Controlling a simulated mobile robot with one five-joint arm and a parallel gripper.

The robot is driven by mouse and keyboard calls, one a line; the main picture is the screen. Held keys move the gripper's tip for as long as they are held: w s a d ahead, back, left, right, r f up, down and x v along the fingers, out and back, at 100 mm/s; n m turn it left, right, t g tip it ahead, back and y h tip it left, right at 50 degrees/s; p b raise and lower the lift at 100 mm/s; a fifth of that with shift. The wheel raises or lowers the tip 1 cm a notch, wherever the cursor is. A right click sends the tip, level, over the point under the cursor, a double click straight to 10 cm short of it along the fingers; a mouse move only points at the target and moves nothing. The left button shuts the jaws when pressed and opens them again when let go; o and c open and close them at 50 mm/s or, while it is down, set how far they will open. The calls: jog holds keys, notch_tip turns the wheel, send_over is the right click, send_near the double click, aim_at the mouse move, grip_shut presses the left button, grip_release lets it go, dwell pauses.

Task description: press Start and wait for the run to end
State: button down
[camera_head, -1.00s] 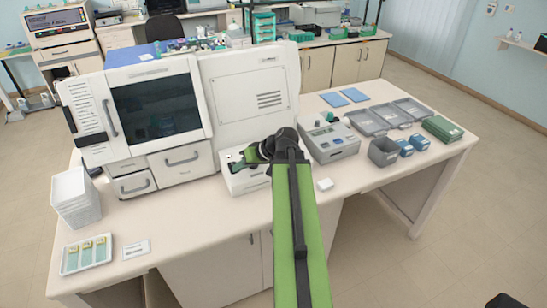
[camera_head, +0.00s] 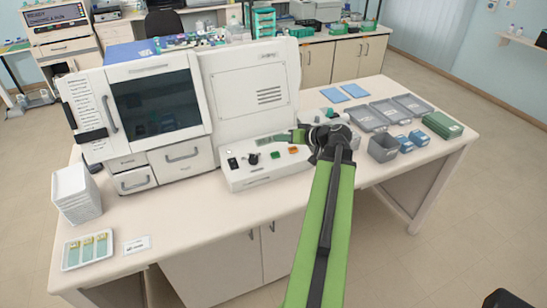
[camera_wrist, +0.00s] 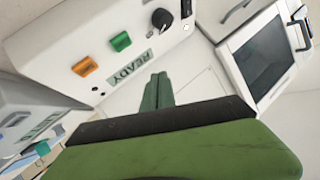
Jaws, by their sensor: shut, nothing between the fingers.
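The white staining machine (camera_head: 155,100) stands on the bench with a dark window and a control panel (camera_head: 262,178) at its lower right. The panel bears a black knob (camera_wrist: 162,19), a green button (camera_wrist: 121,41), an orange button (camera_wrist: 85,66) and a display (camera_wrist: 128,67) reading READY. In the head view the green button (camera_head: 275,154) and orange button (camera_head: 293,150) are uncovered. My gripper (camera_head: 297,136) is shut and empty, above the panel near the orange button. In the wrist view its green fingers (camera_wrist: 158,80) are apart from both buttons.
A grey bench device (camera_wrist: 25,105) with a display stands right of the machine in the head view, partly behind my arm. Grey trays (camera_head: 367,118), a grey bin (camera_head: 383,149) and blue boxes lie farther right. A slide tray (camera_head: 88,264) and stacked white trays (camera_head: 76,194) stand left.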

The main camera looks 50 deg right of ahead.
aim_at(275, 155)
jog(key=f+b, duration=0.2)
jog(key=w+f+b, duration=0.1)
jog(key=f+b, duration=0.1)
jog(key=f, duration=0.1)
jog(key=w+d+f+b, duration=0.1)
jog(key=f+b, duration=0.1)
jog(key=b, duration=0.1)
jog(key=shift+w+f, duration=0.25)
dwell(1.5)
jog(key=shift+f+b, duration=0.35)
jog(key=shift+f, duration=0.05)
